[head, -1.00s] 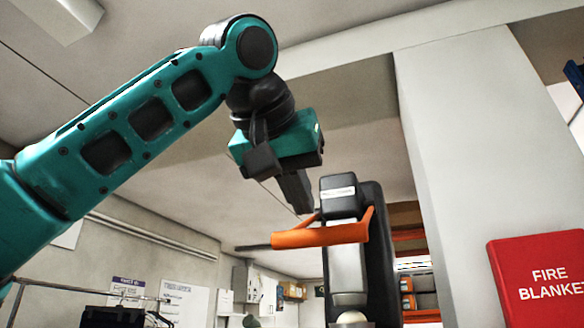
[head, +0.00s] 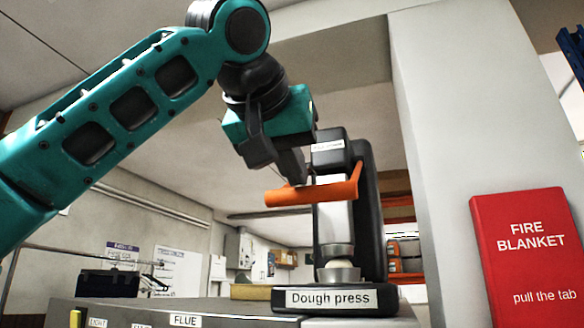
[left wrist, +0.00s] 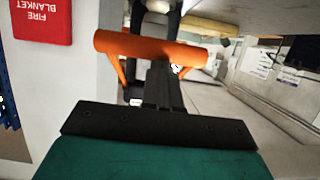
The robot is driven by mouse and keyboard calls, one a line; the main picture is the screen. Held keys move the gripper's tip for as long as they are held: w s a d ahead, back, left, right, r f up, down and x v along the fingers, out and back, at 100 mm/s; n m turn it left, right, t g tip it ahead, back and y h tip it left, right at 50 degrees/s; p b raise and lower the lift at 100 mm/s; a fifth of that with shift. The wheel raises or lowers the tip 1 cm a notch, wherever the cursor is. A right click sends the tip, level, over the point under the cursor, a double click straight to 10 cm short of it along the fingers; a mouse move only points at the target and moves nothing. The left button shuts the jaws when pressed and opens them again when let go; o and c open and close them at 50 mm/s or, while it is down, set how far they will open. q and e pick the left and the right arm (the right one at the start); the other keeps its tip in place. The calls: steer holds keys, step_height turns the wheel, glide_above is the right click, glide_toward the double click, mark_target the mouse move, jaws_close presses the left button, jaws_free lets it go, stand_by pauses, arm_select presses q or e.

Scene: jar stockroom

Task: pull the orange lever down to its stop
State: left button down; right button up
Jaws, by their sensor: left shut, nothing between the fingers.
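The orange lever (head: 318,193) is a crossbar on side arms at the front of the black and grey dough press (head: 334,299). It is raised, at the height of the press's upper body and well above its cup. In the left wrist view the lever (left wrist: 150,47) spans the top middle. My left gripper (head: 294,176) is shut and empty and points down, its tips just above the bar's left part. My right gripper is not in view.
The press stands on a grey top (head: 200,312) labelled FLUE. A pale pillar (head: 435,130) rises right of it, and a red fire blanket box (head: 530,255) is at the far right. A black box (head: 108,284) sits at left. Open air surrounds the lever's left end.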

mark_target(296, 196)
arm_select(q)
steer(key=f+b, duration=0.3)
steer(key=shift+w+d+f+t, duration=0.15)
steer(key=shift+w+f+t, duration=0.2)
steer(key=shift+t, duration=0.05)
steer(key=w+d+f+t+h+b, duration=0.1)
steer(key=w+f+t+b, duration=0.2)
steer(key=w+f+b, duration=0.2)
steer(key=shift+w+d+f+b, duration=0.35)
steer(key=shift+w+f+b, duration=0.1)
steer(key=shift+f, duration=0.1)
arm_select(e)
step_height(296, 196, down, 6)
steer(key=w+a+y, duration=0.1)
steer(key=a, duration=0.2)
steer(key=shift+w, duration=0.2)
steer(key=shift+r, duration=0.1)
